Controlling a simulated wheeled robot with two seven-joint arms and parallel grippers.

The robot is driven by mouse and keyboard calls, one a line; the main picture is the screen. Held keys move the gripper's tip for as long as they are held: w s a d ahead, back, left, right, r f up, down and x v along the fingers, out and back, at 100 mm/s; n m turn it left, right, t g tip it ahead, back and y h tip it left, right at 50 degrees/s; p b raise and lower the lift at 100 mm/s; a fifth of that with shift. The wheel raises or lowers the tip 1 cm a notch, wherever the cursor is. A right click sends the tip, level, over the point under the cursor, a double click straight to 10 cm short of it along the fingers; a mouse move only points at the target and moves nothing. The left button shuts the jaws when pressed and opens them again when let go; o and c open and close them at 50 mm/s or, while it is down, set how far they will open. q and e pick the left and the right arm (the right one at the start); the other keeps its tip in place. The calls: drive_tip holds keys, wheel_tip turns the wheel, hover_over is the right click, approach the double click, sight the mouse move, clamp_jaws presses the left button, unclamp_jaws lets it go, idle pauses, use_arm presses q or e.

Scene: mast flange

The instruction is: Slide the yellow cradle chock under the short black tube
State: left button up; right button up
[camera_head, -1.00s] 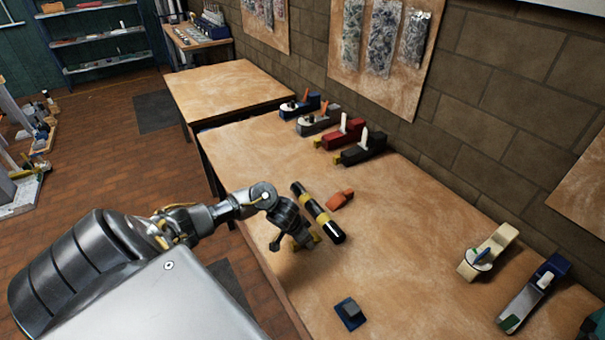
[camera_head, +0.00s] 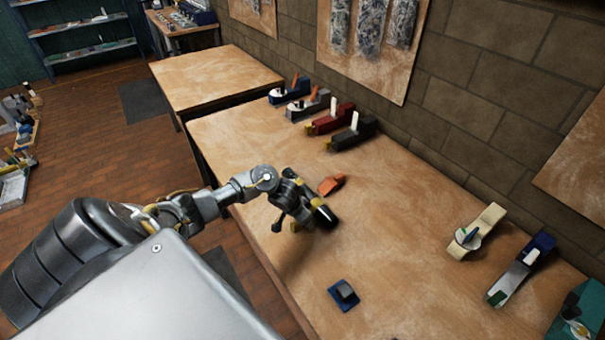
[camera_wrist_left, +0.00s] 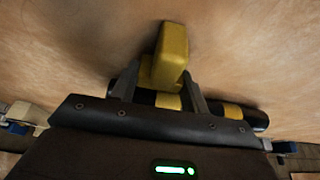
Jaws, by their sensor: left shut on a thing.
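The yellow cradle chock (camera_wrist_left: 172,48) is between the two fingers of my left gripper (camera_wrist_left: 163,78) in the left wrist view. The gripper is shut on it. The short black tube (camera_wrist_left: 254,117) with yellow bands lies crosswise behind the fingers there, partly hidden by the gripper body and the chock. I cannot tell whether chock and tube touch. In the head view my left gripper (camera_head: 302,212) is over the table, beside the tube (camera_head: 325,216), and covers much of it. My right gripper is not in view.
An orange block (camera_head: 331,185) lies just beyond the tube. A blue block (camera_head: 343,294) with a dark top sits nearer the front. Several tool-like blocks (camera_head: 352,134) line the wall side, and cream (camera_head: 478,232) and blue ones (camera_head: 521,268) stand right. The table's middle is clear.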

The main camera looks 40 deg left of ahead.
use_arm(q)
drive_tip(key=shift+w, duration=0.15)
drive_tip(key=o, duration=1.1)
drive_tip(key=p+v, duration=0.2)
drive_tip(key=v, duration=0.8)
drive_tip(key=shift+s+r, duration=0.25)
drive_tip(key=shift+r, duration=0.1)
